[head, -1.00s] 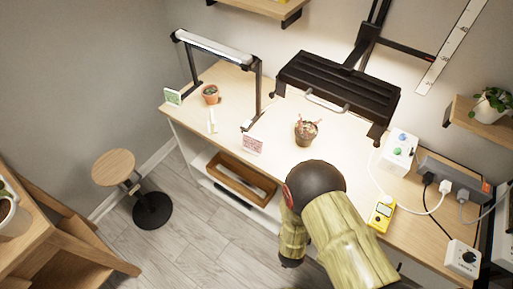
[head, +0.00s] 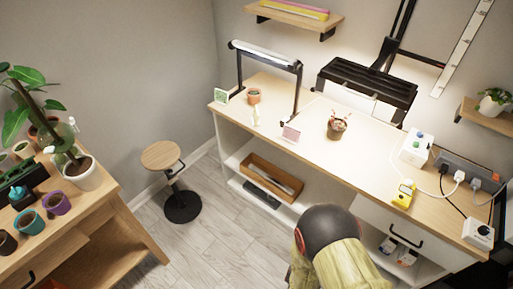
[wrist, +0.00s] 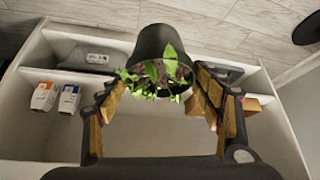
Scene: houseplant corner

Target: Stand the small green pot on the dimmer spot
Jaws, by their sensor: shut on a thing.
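My gripper (wrist: 163,78) is shut on a small dark pot (wrist: 158,42) with green seedlings; its colour looks near black here. The pot is between the fingertips in the wrist view, with its planted top towards the camera. In the head view my arm covers the bottom middle, and the gripper and held pot are hidden. On the white bench (head: 375,157), a slim bar lamp (head: 264,55) stands at the left and a wide black panel lamp (head: 365,88) hangs at the right. The bench near the panel looks brighter than the left end.
A terracotta pot (head: 254,97) is by the bar lamp, and a brown pot (head: 337,130) stands mid-bench. Small cards (head: 291,134), a yellow meter (head: 403,194) and cables occupy the bench. A stool (head: 161,156) and a plant stand (head: 110,200) are to the left.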

